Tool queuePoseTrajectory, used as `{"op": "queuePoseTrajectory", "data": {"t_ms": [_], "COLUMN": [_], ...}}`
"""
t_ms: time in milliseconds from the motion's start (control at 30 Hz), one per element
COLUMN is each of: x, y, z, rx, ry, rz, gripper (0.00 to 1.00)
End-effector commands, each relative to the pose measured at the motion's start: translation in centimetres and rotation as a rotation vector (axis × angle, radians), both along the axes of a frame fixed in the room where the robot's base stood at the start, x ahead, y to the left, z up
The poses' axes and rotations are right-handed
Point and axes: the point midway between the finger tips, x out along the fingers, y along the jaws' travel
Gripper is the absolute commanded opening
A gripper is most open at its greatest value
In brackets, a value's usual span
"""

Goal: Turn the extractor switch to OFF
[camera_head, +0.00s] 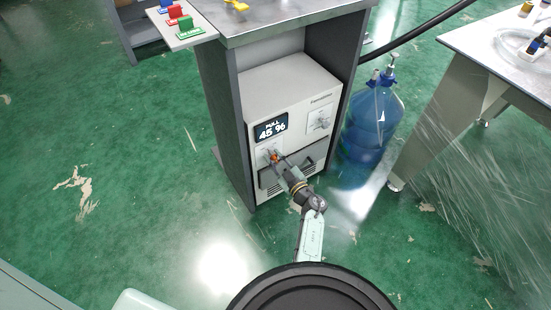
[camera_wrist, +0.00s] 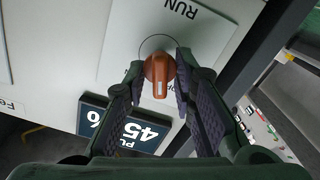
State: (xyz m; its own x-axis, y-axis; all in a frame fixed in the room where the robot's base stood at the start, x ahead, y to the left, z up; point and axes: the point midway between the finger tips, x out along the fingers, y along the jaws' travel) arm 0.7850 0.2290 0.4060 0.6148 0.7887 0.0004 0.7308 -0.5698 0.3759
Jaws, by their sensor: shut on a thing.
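The extractor is a white box-shaped machine (camera_head: 290,85) in the lower bay of a grey cabinet. An orange rotary knob (camera_wrist: 159,70) sits on a white plate marked RUN (camera_wrist: 180,10). The knob is a small orange spot in the head view (camera_head: 274,157). My gripper (camera_wrist: 160,82) is shut on the knob, one finger on each side; it also shows in the head view (camera_head: 276,160).
A second switch plate (camera_head: 319,121) is at the machine's right. A blue water bottle (camera_head: 372,125) stands right of the cabinet, near a table leg (camera_head: 425,120). The green floor at left is clear.

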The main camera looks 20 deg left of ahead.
Motion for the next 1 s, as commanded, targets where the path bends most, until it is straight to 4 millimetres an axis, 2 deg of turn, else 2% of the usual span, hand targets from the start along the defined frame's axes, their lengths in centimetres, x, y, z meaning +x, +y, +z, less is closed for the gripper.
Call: {"op": "queuePoseTrajectory", "data": {"t_ms": [433,1000], "x": [-0.18,-0.18], "y": [-0.02,-0.02], "z": [-0.27,-0.27], "rx": [-0.133,-0.15], "ry": [-0.166,-0.188], "rz": [-0.001,-0.001], "gripper": [0.0,0.0]}}
